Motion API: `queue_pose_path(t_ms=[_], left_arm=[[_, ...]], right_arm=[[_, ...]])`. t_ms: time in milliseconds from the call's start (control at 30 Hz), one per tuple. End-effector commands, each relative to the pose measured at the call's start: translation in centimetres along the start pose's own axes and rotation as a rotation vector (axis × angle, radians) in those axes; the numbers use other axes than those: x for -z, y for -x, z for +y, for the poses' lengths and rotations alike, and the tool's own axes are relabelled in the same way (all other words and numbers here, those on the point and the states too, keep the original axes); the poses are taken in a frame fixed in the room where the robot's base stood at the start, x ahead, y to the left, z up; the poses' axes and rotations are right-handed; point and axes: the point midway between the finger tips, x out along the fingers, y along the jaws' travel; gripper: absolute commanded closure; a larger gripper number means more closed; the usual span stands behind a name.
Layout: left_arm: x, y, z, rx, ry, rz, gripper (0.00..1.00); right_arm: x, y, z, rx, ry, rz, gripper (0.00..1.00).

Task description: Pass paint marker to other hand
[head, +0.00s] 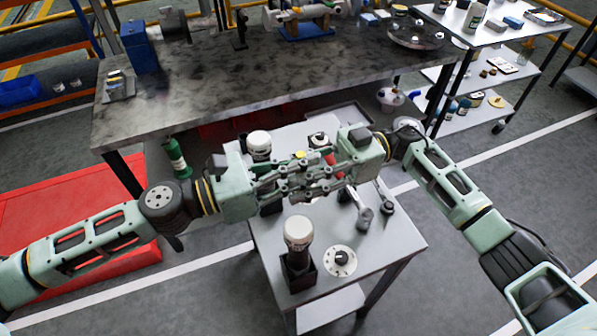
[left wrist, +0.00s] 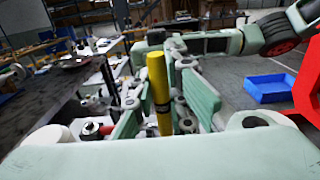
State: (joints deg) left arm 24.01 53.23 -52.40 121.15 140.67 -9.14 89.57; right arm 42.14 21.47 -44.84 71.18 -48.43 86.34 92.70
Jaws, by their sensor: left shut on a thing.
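The yellow paint marker (head: 300,155) stands upright between the two grippers; only its top shows in the head view. In the left wrist view the marker (left wrist: 158,85) is a yellow stick with a dark band, between the fingers. My left gripper (head: 292,172) is shut on it. My right gripper (head: 312,180) faces it from the right, its fingers overlapping the left ones around the marker. The crossing fingers hide whether the right one is open or touches the marker.
A small grey table (head: 385,245) stands below the grippers. It holds a white-topped item in a black holder (head: 299,262), a white disc (head: 340,261) and several other things. A stone-topped bench (head: 230,100) stands behind, and a shelf cart (head: 470,75) at right.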

Motion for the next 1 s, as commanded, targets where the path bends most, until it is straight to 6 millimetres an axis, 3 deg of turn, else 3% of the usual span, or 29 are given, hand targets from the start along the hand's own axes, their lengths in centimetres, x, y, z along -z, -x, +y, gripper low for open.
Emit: queue_pose_path(t_ms=[67,467,600,633,800,867,1000], left_arm=[[-0.01,0.0,0.0,0.0,0.0,0.0,1.0],[-0.01,0.0,-0.01,0.0,0.0,0.0,1.0],[-0.01,0.0,-0.02,0.001,0.0,0.0,1.0],[-0.01,0.0,-0.03,0.001,0.0,0.0,0.87],[-0.01,0.0,-0.03,0.001,0.0,0.0,0.72],[0.0,0.0,-0.02,0.001,0.0,0.0,0.67],[0.0,0.0,-0.01,0.0,0.0,0.0,0.66]], right_arm=[[0.0,0.0,0.0,0.0,0.0,0.0,0.64],[0.01,0.03,0.0,0.0,0.0,0.001,0.99],[0.01,0.05,0.01,0.0,0.0,0.001,1.0],[0.02,0.05,0.02,0.0,0.0,0.001,1.0],[0.02,0.06,0.02,0.0,0.0,0.001,1.0],[0.02,0.05,0.02,0.0,0.0,0.001,1.0],[0.02,0.05,0.01,0.0,0.0,0.001,1.0]])
